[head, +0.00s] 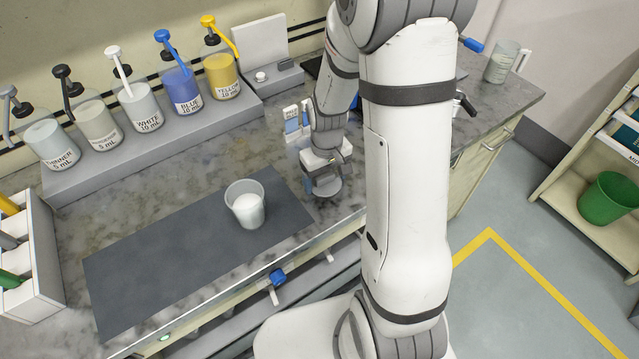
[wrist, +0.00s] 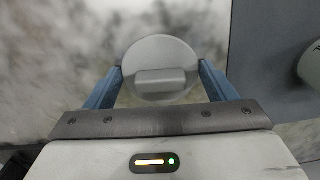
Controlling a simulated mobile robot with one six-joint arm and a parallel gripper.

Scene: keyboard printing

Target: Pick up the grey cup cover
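The grey cup cover (wrist: 160,53) is a round disc with a raised block handle, seen from above in the wrist view. In the head view the cover (head: 327,188) shows just below my gripper, near the counter's front edge and right of the dark mat. My gripper (wrist: 161,68) points down over it, its blue fingers apart on either side of the cover and clear of the handle. Whether the fingertips touch the disc's rim is hard to tell. In the head view my gripper (head: 322,172) partly hides the cover.
A clear cup (head: 245,204) with white contents stands on the dark mat (head: 160,265), left of my gripper. Several pump bottles (head: 182,88) line the back shelf. Small blue-and-white boxes (head: 292,120) stand close behind my gripper. A white rack (head: 40,262) is far left.

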